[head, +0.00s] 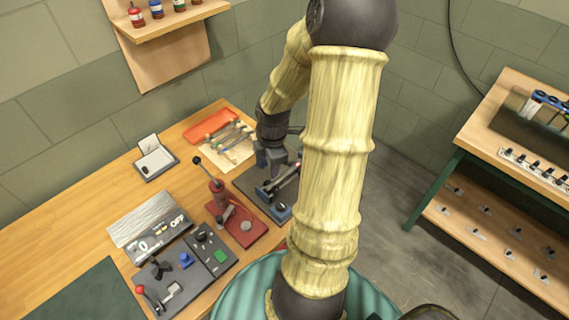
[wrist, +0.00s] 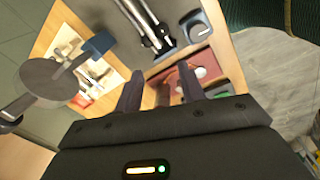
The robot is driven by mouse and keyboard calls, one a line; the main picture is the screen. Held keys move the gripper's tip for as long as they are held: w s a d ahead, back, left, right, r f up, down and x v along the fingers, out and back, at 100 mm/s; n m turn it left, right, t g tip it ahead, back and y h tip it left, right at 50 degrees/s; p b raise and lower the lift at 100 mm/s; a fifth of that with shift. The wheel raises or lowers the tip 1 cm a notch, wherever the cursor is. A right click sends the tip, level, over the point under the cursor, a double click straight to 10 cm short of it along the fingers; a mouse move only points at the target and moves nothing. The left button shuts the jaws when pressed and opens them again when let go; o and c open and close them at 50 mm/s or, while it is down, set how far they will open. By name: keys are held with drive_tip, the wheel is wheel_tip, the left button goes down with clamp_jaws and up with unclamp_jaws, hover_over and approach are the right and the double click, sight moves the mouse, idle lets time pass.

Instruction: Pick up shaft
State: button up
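Silver rods (wrist: 148,22), one of which looks like the shaft, lie side by side on a dark mat at the top of the wrist view. In the head view a bright rod (head: 285,179) shows at the blue-ended fixture (head: 280,213), partly hidden by my arm; I cannot tell which rod is the shaft. My gripper (wrist: 160,90) is open and empty, its two dark fingers apart below the rods in the wrist view. In the head view my gripper (head: 271,160) hangs over the fixture's far end, its fingertips not clear.
A grey disc with a rod (wrist: 50,80) and a blue block (wrist: 98,44) are close at the wrist view's left. A red press (head: 235,215) stands left of the fixture. An orange tray (head: 212,125) and tools lie behind. A shelf bench (head: 500,190) stands right.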

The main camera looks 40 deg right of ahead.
drive_tip(key=d+r+n+t+p, duration=0.1)
drive_tip(key=d+r+n+p, duration=0.3)
drive_tip(key=d, duration=0.4)
drive_tip(key=shift+s+d+r+n, duration=0.15)
drive_tip(key=shift+s+r+n, duration=0.1)
drive_tip(key=shift+s+n, duration=0.15)
drive_tip(key=b, duration=0.2)
hover_over(284, 175)
drive_tip(key=d, duration=0.1)
drive_tip(key=s+f+x, duration=0.1)
drive_tip(key=s+x, duration=0.1)
drive_tip(key=x, duration=1)
drive_tip(key=shift+s+a+r, duration=0.1)
drive_tip(key=shift+s+r, duration=0.3)
drive_tip(key=shift+s, duration=0.35)
